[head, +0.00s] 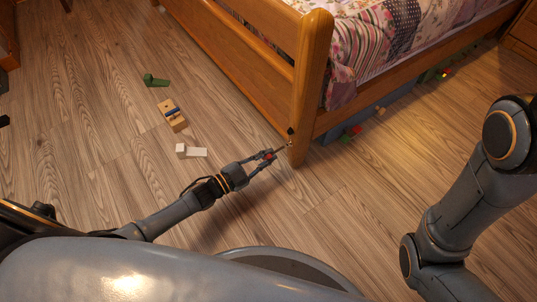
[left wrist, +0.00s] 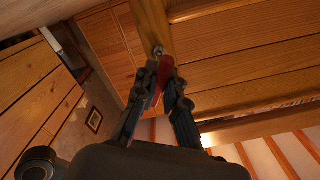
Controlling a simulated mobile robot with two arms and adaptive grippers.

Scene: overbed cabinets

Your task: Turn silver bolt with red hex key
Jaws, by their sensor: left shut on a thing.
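My left gripper (head: 264,157) is shut on the red hex key (head: 269,155) close to the wooden bed post (head: 312,80). The left wrist view also shows the red hex key (left wrist: 163,78) between the two dark fingers of my left gripper (left wrist: 163,88). The silver bolt (left wrist: 158,52) shows on the post just beyond the key's far end. I cannot tell whether the key's tip sits in the bolt. In the head view, a thin shaft runs from the gripper to the post, and the bolt is too small to make out clearly. My right gripper is out of frame.
A wooden toy (head: 173,115), a green piece (head: 155,80) and white blocks (head: 191,151) lie on the floor at left. A blue-grey bin (head: 377,113) and small colored toys (head: 352,132) are under the bed rail (head: 420,67). Floor right of the post is clear.

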